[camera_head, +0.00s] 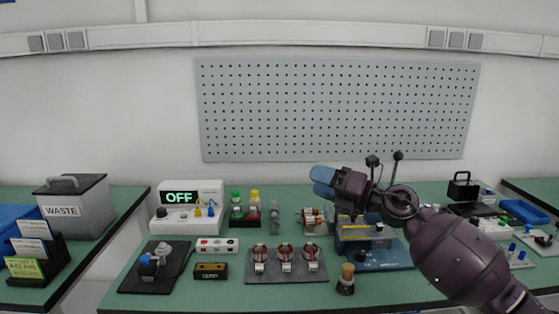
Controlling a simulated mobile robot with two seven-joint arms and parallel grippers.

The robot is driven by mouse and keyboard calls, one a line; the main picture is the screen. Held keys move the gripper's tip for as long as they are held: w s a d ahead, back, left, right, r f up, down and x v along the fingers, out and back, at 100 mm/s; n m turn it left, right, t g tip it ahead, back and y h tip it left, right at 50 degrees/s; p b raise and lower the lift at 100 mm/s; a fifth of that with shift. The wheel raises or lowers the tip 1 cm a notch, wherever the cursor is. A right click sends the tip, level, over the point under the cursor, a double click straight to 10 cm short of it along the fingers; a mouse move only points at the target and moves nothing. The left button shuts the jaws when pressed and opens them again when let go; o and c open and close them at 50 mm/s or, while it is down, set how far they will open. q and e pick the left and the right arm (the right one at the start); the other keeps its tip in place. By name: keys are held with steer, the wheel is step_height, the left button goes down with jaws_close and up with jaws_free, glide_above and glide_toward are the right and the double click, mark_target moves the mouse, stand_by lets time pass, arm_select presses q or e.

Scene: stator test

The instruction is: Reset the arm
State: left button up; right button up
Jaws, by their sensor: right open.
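My right arm comes in from the lower right, and its gripper (322,181) is raised in front of the wall, above the green bench (215,300). Its blue fingertips point left; they look open and nothing shows between them. Below the wrist stands a blue fixture (385,261) with a pale top, partly hidden by my arm. My left gripper is not in view.
A dark plate with three red and silver stators (286,268) lies at the front middle. Another stator-like part (310,220) sits behind it. A white tester reading OFF (180,197) and a grey WASTE bin (75,208) are at left. A pegboard (330,110) hangs behind.

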steer(key=s+d+f+m+t+h+p, duration=0.1)
steer(key=s+d+f+m+t+h, duration=0.45)
steer(key=f+m, duration=0.65)
steer(key=s+d+f+m+t+h+p, duration=0.1)
steer(key=s+d+f+m+t+h, duration=0.2)
steer(key=s+d+f+m+h, duration=0.85)
steer(key=s+f+m+g, duration=0.2)
steer(key=s+f+m, duration=0.2)
steer(key=s, duration=0.4)
steer(key=s+f+m+g, duration=0.2)
steer(key=s+f+m, duration=0.2)
steer(key=s+f, duration=0.2)
steer(key=s+d+f+m+g+p, duration=0.1)
steer(key=s+f+m+g, duration=0.2)
steer(key=s, duration=0.7)
step_height(320, 180, down, 2)
steer(key=shift+s+m, duration=0.35)
steer(key=shift+m, duration=0.4)
